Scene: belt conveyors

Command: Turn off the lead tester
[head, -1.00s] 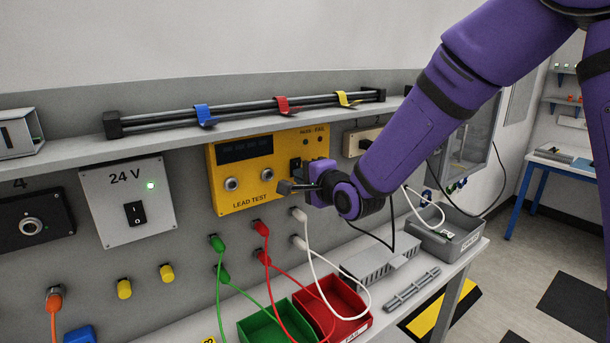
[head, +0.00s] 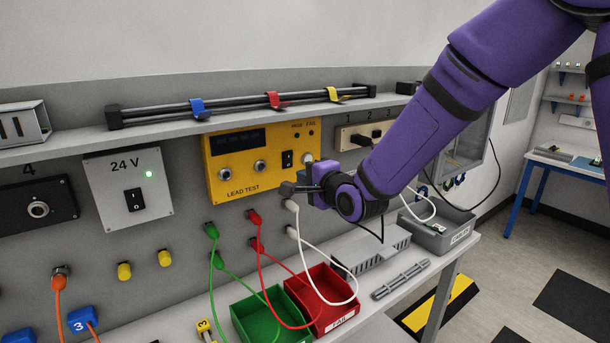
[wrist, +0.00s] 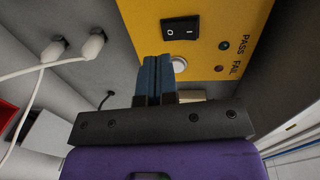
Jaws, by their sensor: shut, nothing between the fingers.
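The lead tester is a yellow box (head: 229,179) on the back panel, marked LEAD TEST, with a dark display and round sockets. Its black rocker switch (head: 287,159) sits at the right of its face. In the wrist view the switch (wrist: 180,28), marked O and I, is just beyond the fingertips. The PASS and FAIL lamps beside it look dark. My gripper (head: 288,188) is at the lower right of the tester, below the switch. In the wrist view my gripper (wrist: 156,62) has its blue-grey fingers together, with nothing held, beside a pale round socket.
White plugs (wrist: 95,45) with leads sit close left of the fingers in the wrist view. Green and red leads hang below the tester. A green bin (head: 262,318) and a red bin (head: 335,309) stand on the bench. A shelf (head: 160,129) runs above.

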